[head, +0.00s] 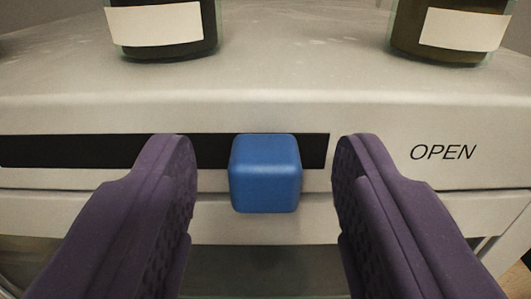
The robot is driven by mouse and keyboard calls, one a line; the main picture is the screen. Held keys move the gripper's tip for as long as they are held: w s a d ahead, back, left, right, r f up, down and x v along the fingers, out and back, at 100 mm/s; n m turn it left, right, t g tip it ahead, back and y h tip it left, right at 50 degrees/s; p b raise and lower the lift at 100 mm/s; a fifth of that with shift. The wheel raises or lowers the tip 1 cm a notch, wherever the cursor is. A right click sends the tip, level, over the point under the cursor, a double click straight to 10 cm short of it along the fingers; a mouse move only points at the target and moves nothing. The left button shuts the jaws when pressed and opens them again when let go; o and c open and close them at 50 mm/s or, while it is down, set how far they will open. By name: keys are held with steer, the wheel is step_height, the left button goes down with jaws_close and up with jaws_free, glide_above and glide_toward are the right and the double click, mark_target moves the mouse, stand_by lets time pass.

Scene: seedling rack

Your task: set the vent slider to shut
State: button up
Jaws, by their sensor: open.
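The vent slider is a blue rounded block (265,174) on the front face of a pale shelf. It sits near the right end of a dark horizontal slot (80,150), close to the printed word OPEN (443,152). The slot runs left past the picture's edge, so its other end is out of view. My gripper (264,165) has purple ridged fingers, spread open, one on each side of the blue block with a gap on both sides. Nothing is held between them.
On the shelf top (290,75) stand two dark glass jars with blank pale labels, a left jar (170,50) and a right jar (400,30). Their tops are cut off. The space below the slider's face is dim.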

jaws_close()
steer(key=a+b, duration=0.3)
steer(key=a, duration=0.7)
steer(key=shift+a, duration=0.2)
jaws_free()
steer(key=shift+a, duration=0.15)
steer(key=shift+s, duration=0.1)
